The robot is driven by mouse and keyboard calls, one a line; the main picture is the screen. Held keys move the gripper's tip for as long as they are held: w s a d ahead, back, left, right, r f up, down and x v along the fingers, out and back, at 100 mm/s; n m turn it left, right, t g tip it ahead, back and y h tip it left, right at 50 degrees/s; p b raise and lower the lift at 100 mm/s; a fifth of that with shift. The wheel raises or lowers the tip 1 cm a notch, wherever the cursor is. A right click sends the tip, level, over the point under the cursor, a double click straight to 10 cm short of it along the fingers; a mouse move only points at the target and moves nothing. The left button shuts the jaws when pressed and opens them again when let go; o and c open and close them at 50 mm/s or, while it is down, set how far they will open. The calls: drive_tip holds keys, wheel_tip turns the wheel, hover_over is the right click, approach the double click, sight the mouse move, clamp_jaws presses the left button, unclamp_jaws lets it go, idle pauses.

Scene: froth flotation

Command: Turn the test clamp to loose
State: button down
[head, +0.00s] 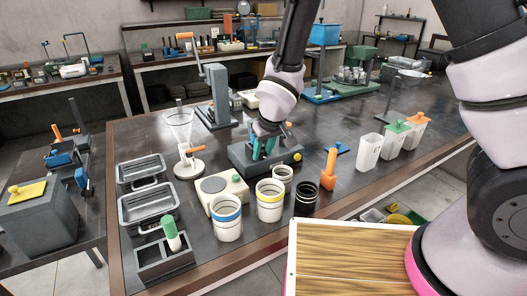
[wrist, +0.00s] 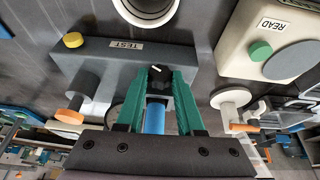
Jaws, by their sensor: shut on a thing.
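The test station is a grey block (wrist: 95,62) labelled TEST, with a yellow button on it. It also shows in the head view (head: 241,158), in the middle of the bench. My gripper (wrist: 160,73) has green fingers closed around a small dark knob with a white mark (wrist: 157,70), which looks like the test clamp. A blue cylinder (wrist: 154,118) shows between the fingers, nearer my palm. In the head view my gripper (head: 264,148) reaches down onto the block, and my wrist hides the knob. The clamp's setting cannot be read.
A cream unit labelled READ (wrist: 262,42) stands beside the test station. White cups with blue and yellow bands (head: 227,220) (head: 270,206) and a black cup (head: 306,200) stand in front. An orange-handled lever (wrist: 70,115) is close by my fingers. Bench to the right has bare patches.

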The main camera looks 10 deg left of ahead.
drive_tip(key=shift+s+a+n+t+h, duration=0.1)
drive_tip(key=shift+a+n+t+h, duration=0.1)
drive_tip(key=shift+t+h, duration=0.4)
drive_tip(key=shift+s+a+n+t+h, duration=0.15)
drive_tip(key=shift+t+h, duration=0.25)
drive_tip(key=shift+h, duration=0.4)
drive_tip(key=shift+f+t+h, duration=0.1)
drive_tip(key=shift+t+h, duration=0.3)
drive_tip(key=shift+d, duration=0.1)
drive_tip(key=c, duration=0.8)
unclamp_jaws()
drive_tip(key=v, duration=1)
drive_tip(key=shift+s+r, duration=0.15)
drive_tip(key=shift+r, duration=0.2)
